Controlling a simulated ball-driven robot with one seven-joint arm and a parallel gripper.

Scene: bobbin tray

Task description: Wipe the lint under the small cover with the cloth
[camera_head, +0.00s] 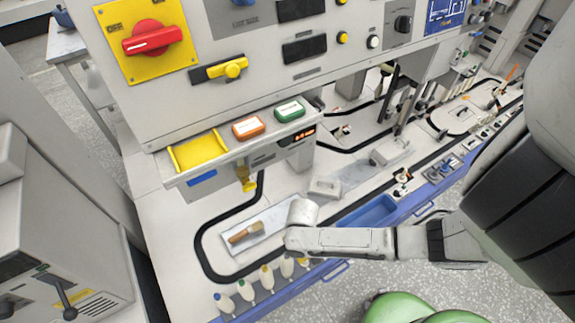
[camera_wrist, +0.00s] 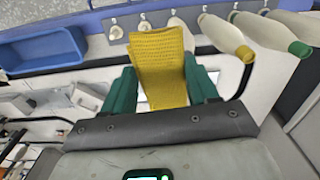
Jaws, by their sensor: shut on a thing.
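My gripper (camera_wrist: 162,84) has two green fingers and is shut on the yellow woven cloth (camera_wrist: 160,52), which sticks out past the fingertips in the wrist view. In the head view my arm's white end hides the fingers and cloth. A small grey-white cover with a raised grip (camera_head: 324,188) sits on the worktop just behind my arm's end; what appears to be the same cover shows at left in the wrist view (camera_wrist: 86,97). A larger similar block (camera_head: 390,151) stands farther right. I see no lint; anything under the cover is hidden.
A wooden-handled brush (camera_head: 246,232) lies on a pale plate left of my arm. Several bobbins (camera_head: 267,277) line the front edge. A blue bin (camera_head: 370,211) is right of my arm. A control panel with a yellow tray (camera_head: 199,151) overhangs the worktop behind.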

